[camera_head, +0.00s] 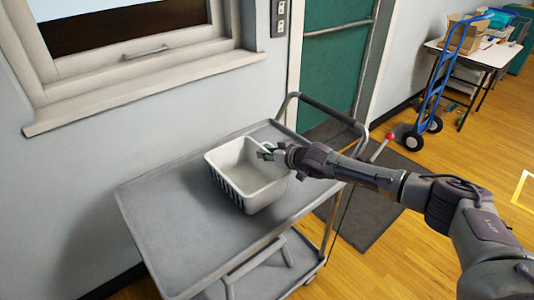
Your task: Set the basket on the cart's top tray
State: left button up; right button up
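A white basket (228,186) with slotted sides is at the middle of the cart's grey top tray (165,225). It looks upright and appears to rest on the tray, though its underside is hidden. My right gripper (266,153) reaches in from the right, with its fingers over the basket's upper right rim and partly inside its opening. The fingers are small here, and I cannot tell whether they are closed on the rim. The basket looks empty where its inside shows. My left gripper is not in view.
The cart's handle (322,108) rises at the tray's far right end. A wall with a window sill (150,90) runs behind the cart. A dark mat (375,212) lies right of it. A blue hand truck (436,95) and a white table (490,52) stand farther right.

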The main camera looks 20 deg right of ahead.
jog(key=shift+r, duration=0.1)
jog(key=shift+r+p, duration=0.1)
jog(key=shift+p, duration=0.2)
jog(key=b+v, duration=0.1)
jog(key=v, duration=1.1)
jog(key=shift+b, duration=0.4)
